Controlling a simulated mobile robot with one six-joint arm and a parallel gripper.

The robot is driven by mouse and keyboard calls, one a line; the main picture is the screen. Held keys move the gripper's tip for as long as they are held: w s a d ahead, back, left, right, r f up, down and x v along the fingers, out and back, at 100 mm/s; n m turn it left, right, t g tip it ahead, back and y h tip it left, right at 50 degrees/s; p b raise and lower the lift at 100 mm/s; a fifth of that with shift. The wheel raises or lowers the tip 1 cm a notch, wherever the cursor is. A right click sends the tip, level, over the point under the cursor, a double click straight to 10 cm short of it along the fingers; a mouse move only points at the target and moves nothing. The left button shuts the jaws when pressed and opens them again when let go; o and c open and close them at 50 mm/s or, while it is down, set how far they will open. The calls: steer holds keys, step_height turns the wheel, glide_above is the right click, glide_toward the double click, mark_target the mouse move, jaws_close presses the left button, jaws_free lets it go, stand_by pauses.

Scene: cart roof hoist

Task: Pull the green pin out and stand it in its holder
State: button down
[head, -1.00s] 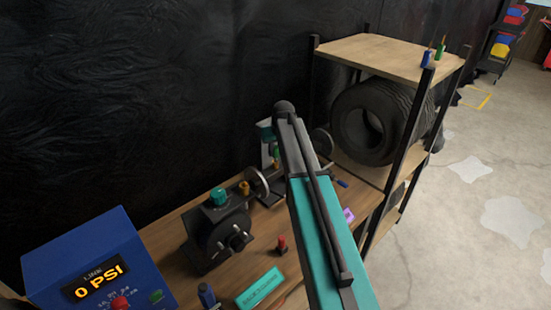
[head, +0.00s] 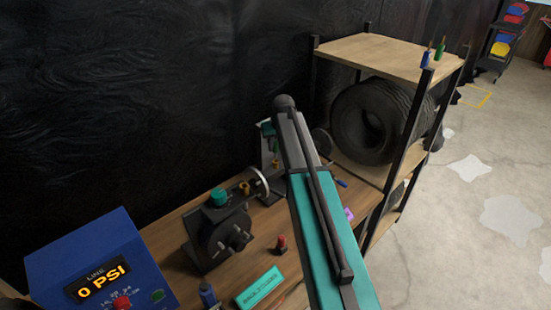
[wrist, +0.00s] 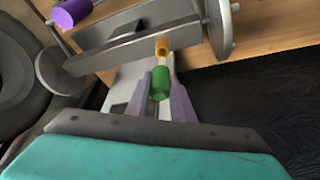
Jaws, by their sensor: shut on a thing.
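In the wrist view the green pin (wrist: 160,82) is between the two pale fingers of my gripper (wrist: 161,90), which is shut on it. An orange collar (wrist: 162,47) lies in line just beyond the pin. I cannot tell whether the pin is still seated in it. A grey metal bar and plate stand around the collar. In the head view my arm hides most of the gripper and pin. I cannot make out the pin's holder for certain.
A black machine with a teal knob (head: 218,197) and a blue gauge box reading 0 PSI (head: 100,270) stand on the wooden bench. A red-topped piece (head: 282,244) and a teal label block (head: 259,287) lie nearby. A shelf with tyres (head: 368,125) stands behind.

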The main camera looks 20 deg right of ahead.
steer(key=shift+r, duration=0.35)
stand_by(0.3)
steer(key=s+a+r+b, duration=0.3)
steer(key=s+a+r, duration=0.1)
steer(key=s+a, duration=0.4)
steer(key=s+a+r+n+b, duration=0.1)
steer(key=s+a+r+b, duration=0.2)
steer(key=s+a, duration=0.5)
steer(key=shift+a+r+b, duration=0.4)
steer(key=shift+a+b, duration=0.1)
steer(key=shift+a, duration=0.1)
